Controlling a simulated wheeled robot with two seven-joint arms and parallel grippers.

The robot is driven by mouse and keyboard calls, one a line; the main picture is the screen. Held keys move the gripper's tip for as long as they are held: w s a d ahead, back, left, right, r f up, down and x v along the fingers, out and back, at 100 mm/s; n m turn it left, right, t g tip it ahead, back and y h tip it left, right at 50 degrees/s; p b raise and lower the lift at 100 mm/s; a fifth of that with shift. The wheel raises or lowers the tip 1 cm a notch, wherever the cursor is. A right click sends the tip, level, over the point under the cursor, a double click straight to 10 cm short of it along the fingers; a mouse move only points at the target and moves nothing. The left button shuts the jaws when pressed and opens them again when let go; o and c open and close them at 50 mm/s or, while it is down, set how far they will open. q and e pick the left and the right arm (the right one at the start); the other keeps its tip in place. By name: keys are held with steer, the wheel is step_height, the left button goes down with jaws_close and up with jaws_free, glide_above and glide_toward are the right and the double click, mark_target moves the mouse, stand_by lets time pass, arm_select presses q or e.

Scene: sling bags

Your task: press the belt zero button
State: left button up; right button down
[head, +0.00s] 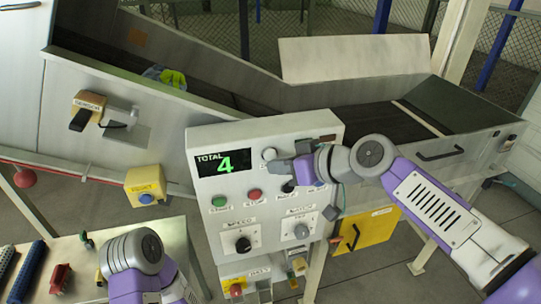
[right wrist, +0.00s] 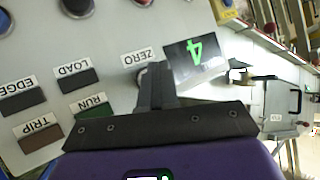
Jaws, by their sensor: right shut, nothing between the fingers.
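The grey control panel (head: 240,215) carries a TOTAL display (head: 222,163) showing a green 4, also seen in the right wrist view (right wrist: 195,53). A pale round button (head: 269,154) sits right of the display. In the right wrist view the ZERO label (right wrist: 138,57) is beside the display, and the button by it is mostly hidden behind my fingers. My right gripper (head: 281,169) is shut and empty, its tips (right wrist: 155,70) right at that button; I cannot tell whether they touch it. Of my left arm only a link shows, not its gripper.
A green button (head: 220,201), a red button (head: 254,195) and two knobs sit lower on the panel. LOAD (right wrist: 75,68), RUN and other labels are near my gripper. A belt trough (head: 380,120) with a yellow-green item (head: 172,79) runs behind. A yellow box (head: 145,185) is left.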

steer(key=shift+w, duration=0.1)
stand_by(0.3)
steer(key=shift+w+a, duration=0.1)
steer(key=shift+w, duration=0.25)
steer(key=shift+w+a, duration=0.15)
steer(key=shift+w, duration=0.25)
stand_by(0.7)
stand_by(0.3)
steer(key=shift+s+d+b, duration=0.25)
steer(key=shift+s+b, duration=0.25)
steer(key=shift+s, duration=0.35)
steer(key=shift+s+d+b, duration=0.25)
steer(key=shift+s+b, duration=0.25)
steer(key=shift+s, duration=0.3)
steer(key=shift+s+d+b, duration=0.3)
steer(key=shift+s+b, duration=0.25)
steer(key=shift+s, duration=0.2)
steer(key=shift+s+d+b, duration=0.25)
steer(key=shift+s+b, duration=0.25)
steer(key=shift+s, duration=0.3)
